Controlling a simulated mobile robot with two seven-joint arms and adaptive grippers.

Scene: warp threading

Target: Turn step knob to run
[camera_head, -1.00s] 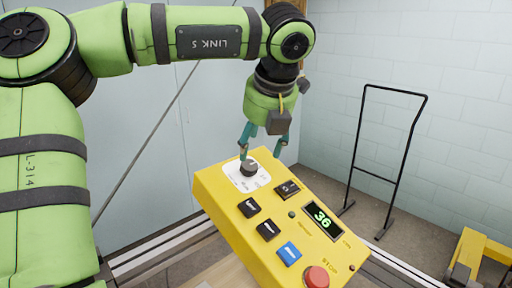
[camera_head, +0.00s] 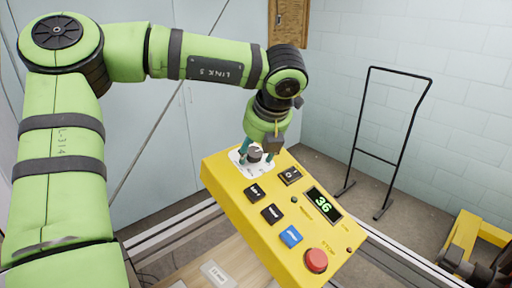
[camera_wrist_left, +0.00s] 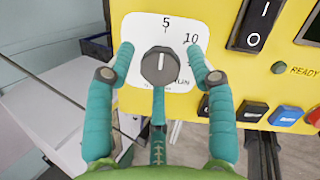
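The step knob (camera_head: 254,155) is dark grey and sits on a white dial plate (camera_head: 240,162) at the far end of a yellow control panel (camera_head: 240,193). In the left wrist view the knob (camera_wrist_left: 161,68) has a white mark pointing up toward the "5". The plate (camera_wrist_left: 148,28) also shows "10" and a partly hidden "RUN" at lower right. My left gripper (camera_head: 257,151) is over the knob. Its teal fingers are open, one on each side of the knob, with gaps visible in the wrist view. My right gripper is out of view.
The panel also carries a black rocker switch (camera_head: 290,176), a display reading 36 (camera_head: 323,204), black buttons, a blue button (camera_head: 290,236) and a red stop button (camera_head: 316,260). A black metal frame (camera_head: 402,140) and a yellow frame (camera_head: 470,240) stand at right.

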